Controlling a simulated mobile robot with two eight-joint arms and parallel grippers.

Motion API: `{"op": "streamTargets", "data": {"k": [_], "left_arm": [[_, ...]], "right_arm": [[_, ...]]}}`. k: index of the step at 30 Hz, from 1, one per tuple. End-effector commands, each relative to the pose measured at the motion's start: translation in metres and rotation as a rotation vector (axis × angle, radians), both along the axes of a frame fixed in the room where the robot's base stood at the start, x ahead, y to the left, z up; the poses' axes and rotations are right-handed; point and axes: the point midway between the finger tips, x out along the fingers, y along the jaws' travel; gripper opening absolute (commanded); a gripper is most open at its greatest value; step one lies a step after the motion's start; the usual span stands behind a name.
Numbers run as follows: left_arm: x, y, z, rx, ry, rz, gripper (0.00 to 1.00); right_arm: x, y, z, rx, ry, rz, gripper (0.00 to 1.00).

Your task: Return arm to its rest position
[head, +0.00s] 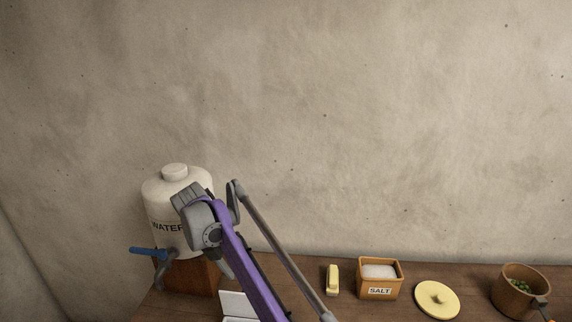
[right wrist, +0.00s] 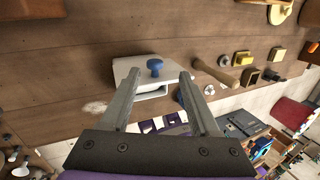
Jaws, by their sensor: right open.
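My right gripper (right wrist: 161,73) shows in the right wrist view with its two grey fingers spread apart. Nothing is held between them. A white lidded box (right wrist: 126,68) with a blue knob (right wrist: 155,66) lies beyond the fingertips; I cannot tell the gap between them. In the head view a purple arm of mine rises from the bottom edge to a grey joint in front of the water container (head: 160,195).
The wooden counter (head: 350,312) runs along the wall. The water container has a blue-handled tap (head: 148,252). To the right stand a butter-like block (head: 332,280), a salt box (head: 379,293), a yellow lid (head: 438,300) and a brown pot (head: 510,295).

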Motion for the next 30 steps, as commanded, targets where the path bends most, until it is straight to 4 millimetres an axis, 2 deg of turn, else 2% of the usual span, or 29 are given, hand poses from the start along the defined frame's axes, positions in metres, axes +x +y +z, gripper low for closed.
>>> {"op": "streamTargets", "data": {"k": [4, 8, 14, 18, 23, 30], "left_arm": [[0.000, 0.000, 0.000, 0.000, 0.000, 0.000, 0.50], [0.000, 0.000, 0.000, 0.000, 0.000, 0.000, 0.50], [0.000, 0.000, 0.000, 0.000, 0.000, 0.000, 0.50], [0.000, 0.000, 0.000, 0.000, 0.000, 0.000, 0.50], [0.000, 0.000, 0.000, 0.000, 0.000, 0.000, 0.50], [0.000, 0.000, 0.000, 0.000, 0.000, 0.000, 0.50]], "right_arm": [[0.006, -0.042, 0.018, 0.065, -0.101, -0.242, 0.62], [0.003, -0.090, 0.031, 0.149, -0.216, -0.546, 0.62], [-0.025, -0.164, 0.038, 0.280, -0.374, -1.033, 0.62], [-0.058, -0.211, 0.032, 0.375, -0.467, -1.382, 0.62], [-0.105, -0.258, 0.014, 0.487, -0.552, -1.789, 0.62], [-0.185, -0.312, -0.036, 0.668, -0.628, -2.404, 0.62]]}}
